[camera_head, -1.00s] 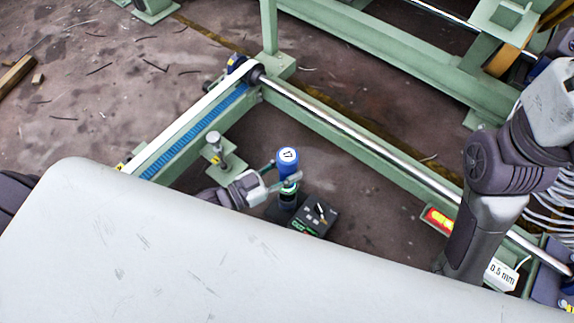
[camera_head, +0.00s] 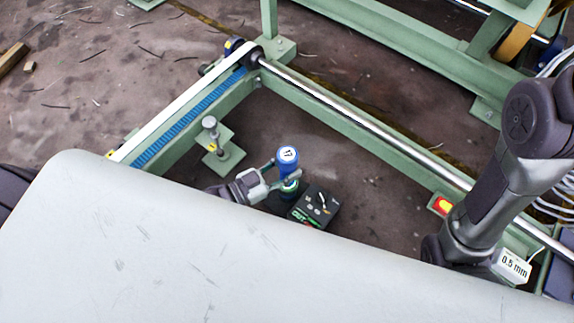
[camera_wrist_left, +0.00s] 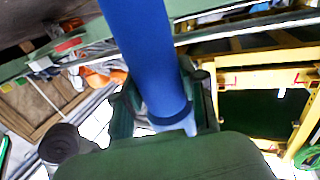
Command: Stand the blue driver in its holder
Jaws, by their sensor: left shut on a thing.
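The blue driver (camera_head: 288,156) stands about upright in the head view, with a white cap marked 17 on top. My left gripper (camera_head: 285,176) is shut on it below the blue handle. In the left wrist view the blue driver (camera_wrist_left: 148,60) runs up between the fingers of my left gripper (camera_wrist_left: 165,112). A black box (camera_head: 314,207) with green lettering and small items on top is right beside the driver's lower end. The driver's lower tip is hidden, so I cannot tell whether it sits in a holder. My right gripper is not in view; only my right arm shows.
A green frame with a steel rod (camera_head: 360,115) and a blue toothed belt (camera_head: 190,125) surrounds the spot. A small post on a green plate (camera_head: 212,140) stands to the left. A tag reading 0.5 mm (camera_head: 514,266) hangs at the right.

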